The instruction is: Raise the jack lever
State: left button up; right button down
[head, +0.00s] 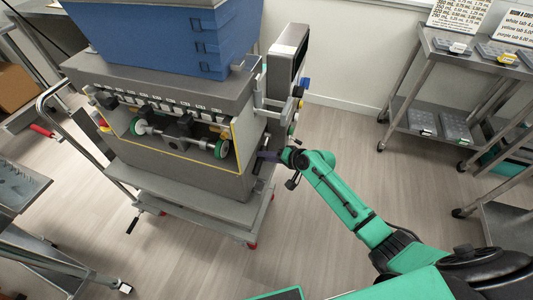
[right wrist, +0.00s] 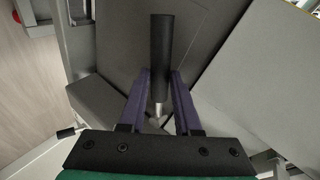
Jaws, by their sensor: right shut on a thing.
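The jack lever (right wrist: 162,50) has a black cylindrical grip on a short metal shaft and stands out from the grey side of the depositor in the right wrist view. My right gripper (right wrist: 163,82) has its two purple fingers on either side of the lower part of the lever, shut on it. In the head view my right gripper (head: 266,156) reaches in from the right to the right side of the depositor (head: 190,165), low on its body. The lever is a small dark shape there, mostly hidden. My left gripper is not in view.
A blue hopper (head: 165,35) sits on top of the depositor, with a screen (head: 288,55) at its right. The depositor stands on a wheeled grey cart (head: 205,205). A metal shelf (head: 450,75) with trays stands at right. The floor (head: 330,130) between is clear.

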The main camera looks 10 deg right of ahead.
jog(key=shift+s+m+g+p, duration=0.25)
jog(key=shift+m+g+p, duration=0.05)
jog(key=shift+g, duration=0.1)
dwell(0.4)
jog(key=c, duration=0.9)
grip_release()
jog(key=shift+d+r, duration=0.1)
jog(key=shift+d, duration=0.05)
jog(key=shift+w+r, duration=0.1)
jog(key=shift+r, duration=0.1)
jog(key=v, duration=1.4)
jog(key=shift+d, duration=0.3)
jog(key=shift+f, duration=0.1)
